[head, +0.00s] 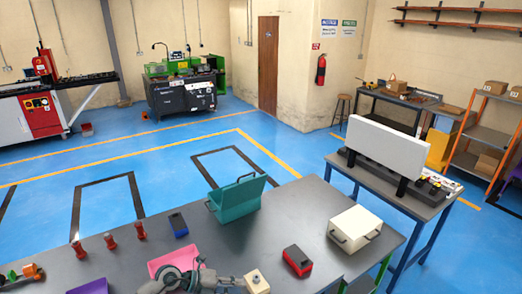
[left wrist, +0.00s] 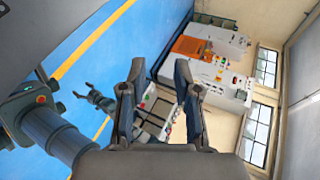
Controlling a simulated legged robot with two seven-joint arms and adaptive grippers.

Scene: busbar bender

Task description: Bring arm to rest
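My left gripper (head: 197,275) is low in the head view, over the near edge of the grey table (head: 318,205). In the left wrist view its two fingers (left wrist: 158,72) stand apart with nothing held between them. Another small gripper (left wrist: 88,94), seemingly my right one, is at the left of the left wrist view, with its fingertips apart and nothing seen in them. My right gripper does not show clearly in the head view.
A pink tray (head: 172,262), a yellowish block with a knob (head: 256,282), a red-and-black box (head: 297,261), a teal open box (head: 238,200) and a white handled box (head: 355,229) are on the table. Several red pieces (head: 110,241) stand left. Blue floor lies beyond.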

